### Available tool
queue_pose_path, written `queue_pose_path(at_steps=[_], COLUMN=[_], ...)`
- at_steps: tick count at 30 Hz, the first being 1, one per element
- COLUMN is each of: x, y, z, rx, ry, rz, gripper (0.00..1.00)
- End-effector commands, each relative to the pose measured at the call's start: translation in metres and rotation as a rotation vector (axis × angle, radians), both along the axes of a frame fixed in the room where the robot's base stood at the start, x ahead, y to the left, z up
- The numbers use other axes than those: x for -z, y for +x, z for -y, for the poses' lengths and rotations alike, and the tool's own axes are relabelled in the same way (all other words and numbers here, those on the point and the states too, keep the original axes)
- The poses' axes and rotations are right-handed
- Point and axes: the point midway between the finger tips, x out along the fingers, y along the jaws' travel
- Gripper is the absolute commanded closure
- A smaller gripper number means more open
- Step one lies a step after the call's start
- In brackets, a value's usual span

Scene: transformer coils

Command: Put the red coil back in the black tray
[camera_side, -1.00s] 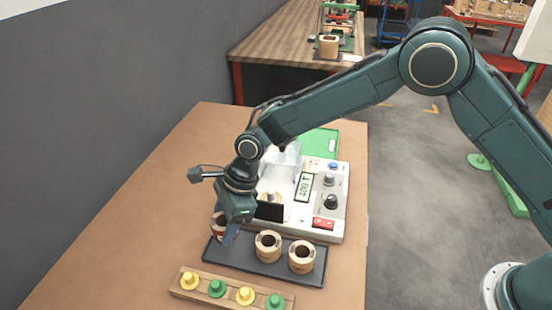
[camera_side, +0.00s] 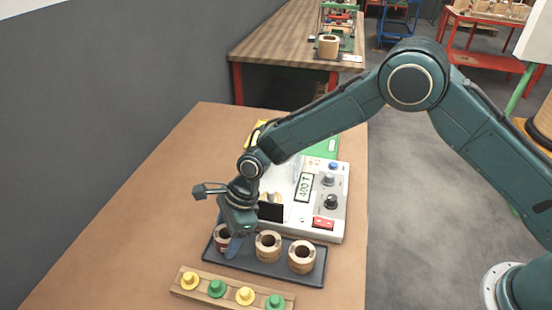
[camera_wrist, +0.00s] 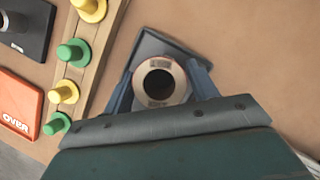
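The red coil (camera_side: 222,238) is a tan ring with dark markings, at the left end of the black tray (camera_side: 262,268) in the side view. My gripper (camera_side: 232,246) points down over it, with one finger hiding part of it. In the wrist view the coil (camera_wrist: 139,94) sits between the two fingers (camera_wrist: 160,88), which appear to touch its sides. It looks upright, with its dark hole facing the camera. The tray (camera_wrist: 146,46) shows behind it. Whether the coil's base rests on the tray is hidden.
Two more tan coils (camera_side: 268,246) (camera_side: 301,257) stand in the tray to the right. A wooden strip with yellow and green pegs (camera_side: 230,291) lies in front. A tester with a display (camera_side: 318,198) stands behind. The table's left side is clear.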

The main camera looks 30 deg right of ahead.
Motion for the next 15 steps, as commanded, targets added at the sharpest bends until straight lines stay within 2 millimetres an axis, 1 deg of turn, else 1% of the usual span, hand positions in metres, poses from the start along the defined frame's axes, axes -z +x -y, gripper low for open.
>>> queue_pose_path(at_steps=[1,2,11,15], x=[0.0000,0.0000,-0.0004,-0.0041], y=[0.0000,0.0000,-0.0001,-0.0001], z=[0.0000,0.0000,0.0001,0.0003], rx=[0.000,0.000,0.000,0.000], ry=[0.000,0.000,0.000,0.000], rz=[0.000,0.000,0.000,0.000], gripper=[0.31,0.27,0.27,0.27])
